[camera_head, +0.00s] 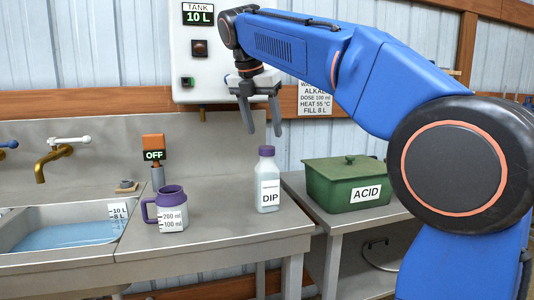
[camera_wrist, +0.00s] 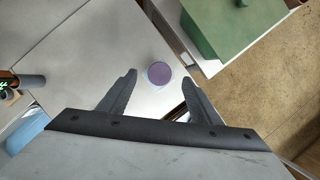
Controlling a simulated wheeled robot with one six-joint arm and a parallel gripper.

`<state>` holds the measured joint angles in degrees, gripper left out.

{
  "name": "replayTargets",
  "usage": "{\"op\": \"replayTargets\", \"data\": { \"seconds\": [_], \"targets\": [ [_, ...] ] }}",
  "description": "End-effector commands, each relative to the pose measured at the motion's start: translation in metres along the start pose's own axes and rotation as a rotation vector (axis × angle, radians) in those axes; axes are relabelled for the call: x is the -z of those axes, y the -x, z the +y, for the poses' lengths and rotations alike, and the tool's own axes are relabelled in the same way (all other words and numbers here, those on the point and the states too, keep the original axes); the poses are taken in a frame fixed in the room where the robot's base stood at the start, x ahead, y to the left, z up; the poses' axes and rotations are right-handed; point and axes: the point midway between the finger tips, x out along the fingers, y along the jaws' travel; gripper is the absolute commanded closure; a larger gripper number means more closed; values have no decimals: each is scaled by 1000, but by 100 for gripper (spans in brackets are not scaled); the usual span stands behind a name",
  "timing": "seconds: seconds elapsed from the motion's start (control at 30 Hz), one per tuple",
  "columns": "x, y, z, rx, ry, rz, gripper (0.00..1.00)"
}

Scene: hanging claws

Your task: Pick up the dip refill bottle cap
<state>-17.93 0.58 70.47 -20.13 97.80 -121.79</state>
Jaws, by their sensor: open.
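The dip refill bottle (camera_head: 268,188) is white with a "DIP" label and stands upright on the steel counter. Its purple cap (camera_head: 266,151) is on top. In the wrist view the cap (camera_wrist: 159,73) is seen from above, just beyond and between the fingertips. My gripper (camera_head: 262,133) is open and empty, pointing down above the bottle, with its fingertips a little higher than the cap. The gripper also shows in the wrist view (camera_wrist: 158,80), with a finger on each side and nothing between them.
A purple measuring jug (camera_head: 172,213) stands left of the bottle. A sink with water (camera_head: 70,235) is at the left. A green "ACID" box (camera_head: 345,180) sits on a separate table at the right. The counter around the bottle is clear.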

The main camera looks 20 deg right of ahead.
Motion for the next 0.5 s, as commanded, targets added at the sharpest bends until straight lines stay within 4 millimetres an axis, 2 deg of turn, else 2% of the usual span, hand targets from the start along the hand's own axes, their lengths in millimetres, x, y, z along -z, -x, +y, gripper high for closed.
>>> {"op": "replayTargets", "data": {
  "seconds": [0.1, 0.33, 0.5],
  "targets": [
    [0, -13, 0, 1, 0, 0, 42],
    [1, -26, 0, 0, 0, 0, 42],
    [6, -48, -1, 1, 1, 1, 42]
  ]
}}
